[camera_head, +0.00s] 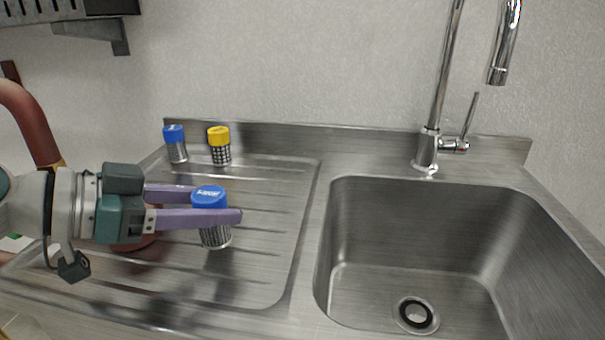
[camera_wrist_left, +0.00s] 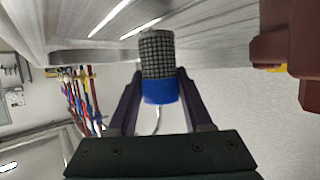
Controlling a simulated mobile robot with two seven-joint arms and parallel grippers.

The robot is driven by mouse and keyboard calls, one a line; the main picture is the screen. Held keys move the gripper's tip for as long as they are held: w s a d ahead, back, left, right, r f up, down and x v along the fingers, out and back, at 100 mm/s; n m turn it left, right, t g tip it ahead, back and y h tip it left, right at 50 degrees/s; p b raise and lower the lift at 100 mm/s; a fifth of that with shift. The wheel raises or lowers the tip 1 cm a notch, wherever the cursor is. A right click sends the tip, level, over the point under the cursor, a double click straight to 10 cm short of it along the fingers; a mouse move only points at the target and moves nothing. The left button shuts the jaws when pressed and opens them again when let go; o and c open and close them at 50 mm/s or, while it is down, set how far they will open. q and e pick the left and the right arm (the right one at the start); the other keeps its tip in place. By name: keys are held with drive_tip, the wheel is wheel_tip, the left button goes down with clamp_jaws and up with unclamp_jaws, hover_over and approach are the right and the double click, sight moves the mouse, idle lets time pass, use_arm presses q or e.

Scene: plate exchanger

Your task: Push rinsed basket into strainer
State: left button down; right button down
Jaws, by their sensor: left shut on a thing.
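My left gripper (camera_head: 215,203) is shut on a basket with a blue cap (camera_head: 210,197) and a metal mesh body (camera_head: 216,237). The basket is upright, cap up, over the ribbed drainboard; I cannot tell if it touches it. In the left wrist view the mesh (camera_wrist_left: 157,52) points away from my gripper (camera_wrist_left: 158,82), and the blue cap (camera_wrist_left: 160,91) sits between the fingers. A reddish-brown part (camera_wrist_left: 283,40) at the right of that view may belong to the strainer; I cannot tell. My right gripper is not in view.
Another blue-capped basket (camera_head: 176,146) and a yellow-capped one (camera_head: 219,148) stand at the back of the drainboard (camera_head: 275,225). The sink basin (camera_head: 400,230) and tap (camera_head: 428,150) are to the right. A reddish-brown pipe (camera_head: 28,118) rises at the left.

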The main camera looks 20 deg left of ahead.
sight(207, 194)
use_arm(q)
drive_tip(key=shift+f, duration=0.35)
drive_tip(key=shift+c, duration=1.2)
unclamp_jaws()
drive_tip(key=shift+r, duration=0.1)
wheel_tip(207, 194, up, 9)
drive_tip(key=p, duration=0.6)
drive_tip(key=shift+p, duration=0.35)
